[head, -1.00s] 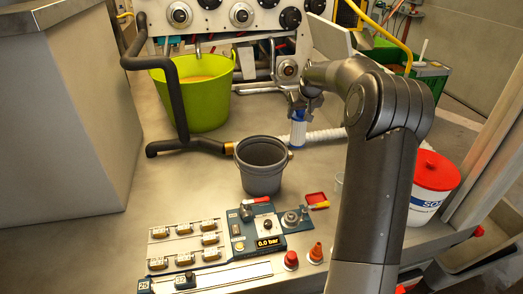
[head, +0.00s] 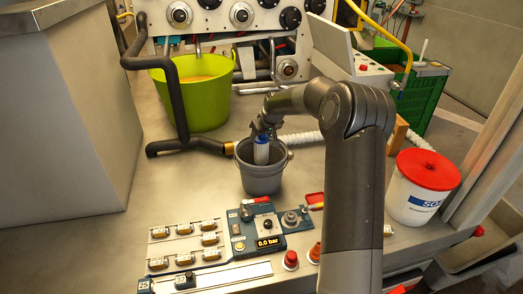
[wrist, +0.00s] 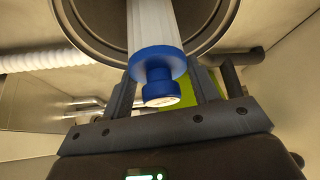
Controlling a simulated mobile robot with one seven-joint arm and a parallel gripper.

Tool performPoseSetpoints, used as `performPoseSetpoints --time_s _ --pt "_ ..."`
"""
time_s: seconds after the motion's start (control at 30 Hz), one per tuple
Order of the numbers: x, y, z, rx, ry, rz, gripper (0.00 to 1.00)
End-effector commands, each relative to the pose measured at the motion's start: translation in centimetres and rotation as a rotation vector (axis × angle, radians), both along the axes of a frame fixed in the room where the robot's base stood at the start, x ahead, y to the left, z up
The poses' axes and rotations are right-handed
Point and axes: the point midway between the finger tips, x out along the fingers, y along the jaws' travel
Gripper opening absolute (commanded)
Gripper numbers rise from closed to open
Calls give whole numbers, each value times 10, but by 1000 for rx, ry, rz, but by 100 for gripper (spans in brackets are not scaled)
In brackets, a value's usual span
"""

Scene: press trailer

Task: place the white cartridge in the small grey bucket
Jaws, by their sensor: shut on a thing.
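The white cartridge (head: 261,154) has a blue cap and hangs upright from my gripper (head: 263,130). My gripper is shut on it near its blue top end. The small grey bucket (head: 260,182) stands on the bench, and the cartridge's lower part is inside its opening in the head view. In the wrist view the blue cap of the cartridge (wrist: 158,65) is between the fingers, and its white body points into the round bucket rim (wrist: 85,35). The cartridge's lower end is hidden, so I cannot tell whether it touches the bottom.
A green bucket (head: 205,107) stands behind left. A black hose (head: 185,146) ends beside the grey bucket, and a white corrugated hose (head: 312,137) lies behind right. A control panel (head: 257,232) is in front. A white bucket with red lid (head: 421,187) stands right.

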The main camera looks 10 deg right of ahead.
Motion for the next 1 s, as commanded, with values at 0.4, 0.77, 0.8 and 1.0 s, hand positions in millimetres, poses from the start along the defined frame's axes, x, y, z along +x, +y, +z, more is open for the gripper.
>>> performPoseSetpoints --time_s 0.4,0.77,0.8,1.0 --pt "0 0 -69 1 -1 -1 12" --pt "0 1 -108 1 1 0 12" --pt "0 1 -111 1 0 0 12" --pt "0 0 -111 0 -1 0 12"
